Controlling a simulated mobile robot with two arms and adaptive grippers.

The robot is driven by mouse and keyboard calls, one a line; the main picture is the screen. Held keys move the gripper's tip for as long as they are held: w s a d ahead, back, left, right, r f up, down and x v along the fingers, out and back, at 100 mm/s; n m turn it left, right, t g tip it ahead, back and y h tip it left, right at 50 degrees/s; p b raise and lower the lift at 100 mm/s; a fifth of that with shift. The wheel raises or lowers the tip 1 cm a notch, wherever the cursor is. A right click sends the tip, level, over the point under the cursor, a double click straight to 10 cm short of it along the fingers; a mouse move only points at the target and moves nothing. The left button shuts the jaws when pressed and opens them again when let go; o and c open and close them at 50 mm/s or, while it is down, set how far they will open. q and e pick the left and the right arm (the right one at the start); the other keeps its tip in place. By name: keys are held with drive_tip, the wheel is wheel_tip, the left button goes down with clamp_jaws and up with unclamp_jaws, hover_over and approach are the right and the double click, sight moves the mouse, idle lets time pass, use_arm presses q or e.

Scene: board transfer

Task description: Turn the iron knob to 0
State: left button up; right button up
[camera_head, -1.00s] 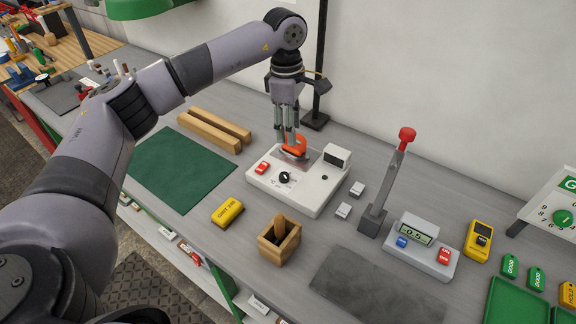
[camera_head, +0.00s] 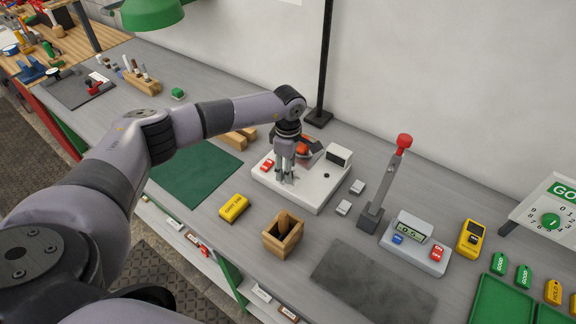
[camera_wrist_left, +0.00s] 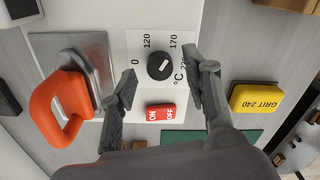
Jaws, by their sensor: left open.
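The iron knob (camera_wrist_left: 160,66) is a small black round dial with a white mark on a white panel (camera_wrist_left: 142,90). In the left wrist view its mark tilts up and right, away from the 0 label and toward the 170 side. My left gripper (camera_head: 286,181) is open over the white iron station (camera_head: 313,197). In the left wrist view its fingers stand either side of the knob, with gaps showing. In the head view the gripper hides the knob. The iron has an orange handle (camera_wrist_left: 58,108) and rests on a metal plate (camera_wrist_left: 98,62). My right gripper is out of view.
A red ON/OFF switch (camera_wrist_left: 160,112) sits close to the fingers. A yellow GRIT 240 block (camera_head: 234,208), a wooden box (camera_head: 283,241) and a grey lever with a red knob (camera_head: 374,200) stand nearby. A green mat (camera_head: 195,176) lies to the left.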

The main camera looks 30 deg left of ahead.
use_arm(q)
drive_tip(key=shift+f, duration=0.75)
drive_tip(key=shift+c, duration=0.4)
clamp_jaws()
